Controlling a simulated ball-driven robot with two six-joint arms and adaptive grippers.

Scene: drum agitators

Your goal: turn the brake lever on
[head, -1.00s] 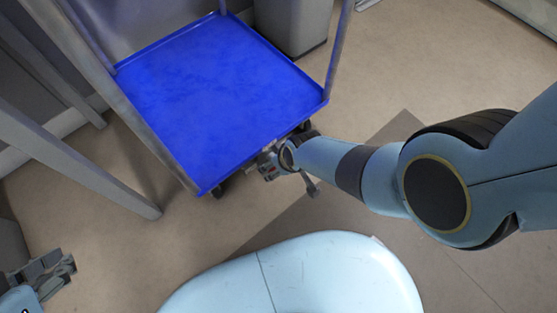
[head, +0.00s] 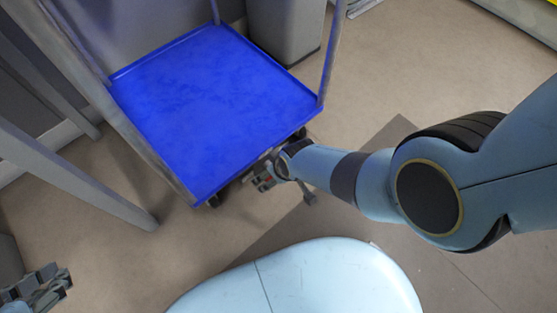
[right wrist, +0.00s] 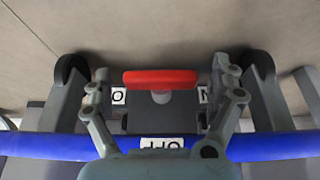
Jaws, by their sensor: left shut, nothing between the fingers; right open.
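The brake lever (right wrist: 160,77) is a red bar on a grey mount, seen in the right wrist view just beyond the cart's blue edge. A white OFF label (right wrist: 163,142) sits below it; small white labels are partly hidden at its left and right. My right gripper (right wrist: 161,90) is open, with one finger on each side of the lever; I cannot tell whether they touch it. In the head view, my right gripper (head: 262,179) is at the cart's near right edge, where the lever cannot be made out. My left gripper (head: 42,290) is shut and empty at the lower left.
The cart has a blue shelf (head: 215,105) with grey metal posts and dark casters on a beige floor. A grey bin (head: 285,30) stands behind it. A grey table leg (head: 80,180) is to the left. Floor to the right is open.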

